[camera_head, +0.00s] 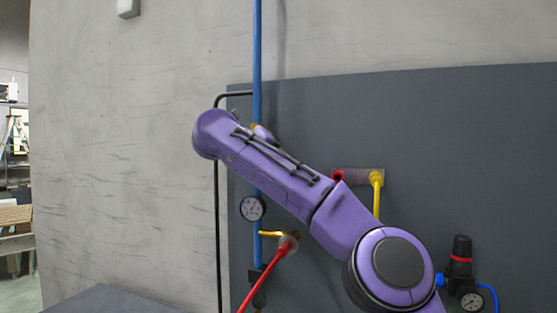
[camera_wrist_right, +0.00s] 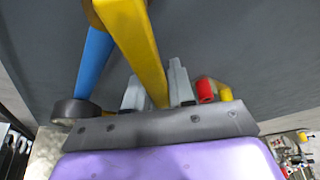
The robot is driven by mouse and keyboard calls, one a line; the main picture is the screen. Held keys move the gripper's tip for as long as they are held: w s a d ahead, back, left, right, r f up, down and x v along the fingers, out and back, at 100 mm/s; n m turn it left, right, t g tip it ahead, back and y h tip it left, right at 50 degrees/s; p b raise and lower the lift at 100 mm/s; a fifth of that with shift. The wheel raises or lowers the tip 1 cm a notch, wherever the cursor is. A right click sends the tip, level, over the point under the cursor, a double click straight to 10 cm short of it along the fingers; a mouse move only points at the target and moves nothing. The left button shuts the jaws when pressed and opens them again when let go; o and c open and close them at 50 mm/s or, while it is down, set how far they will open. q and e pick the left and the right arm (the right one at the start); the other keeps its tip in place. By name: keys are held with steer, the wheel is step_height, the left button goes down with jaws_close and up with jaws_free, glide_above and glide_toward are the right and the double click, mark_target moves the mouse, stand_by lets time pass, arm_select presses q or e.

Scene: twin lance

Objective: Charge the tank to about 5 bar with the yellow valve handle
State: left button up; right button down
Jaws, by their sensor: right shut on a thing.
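In the right wrist view the yellow valve handle (camera_wrist_right: 136,45) runs down between the two grey fingers of my right gripper (camera_wrist_right: 159,90), which is shut on it. In the head view my purple right arm crosses in front of the blue pipe and hides the gripper and most of the handle. A small yellow bit (camera_head: 255,126) shows beside the arm, near the pipe. A round pressure gauge (camera_head: 252,208) sits on the pipe below the arm; its reading is too small to tell. No tank is seen. My left gripper is not in view.
The blue pipe (camera_head: 257,50) runs upright along a dark panel (camera_head: 440,120). Below the gauge are a yellow fitting (camera_head: 270,233) and a red lever (camera_head: 264,276). A red and yellow piped part (camera_head: 377,195) is right of the arm. A black regulator (camera_head: 461,262) stands lower right.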

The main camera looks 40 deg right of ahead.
steer(key=shift+s+r, duration=0.1)
steer(key=shift+r, duration=0.2)
steer(key=c, duration=1.2)
jaws_free()
steer(key=shift+o, duration=0.8)
steer(key=shift+w+f, duration=0.2)
steer(key=shift+w, duration=0.1)
steer(key=b+v, duration=0.1)
steer(key=v, duration=0.9)
steer(key=shift+a, duration=0.25)
steer(key=shift+s, duration=0.1)
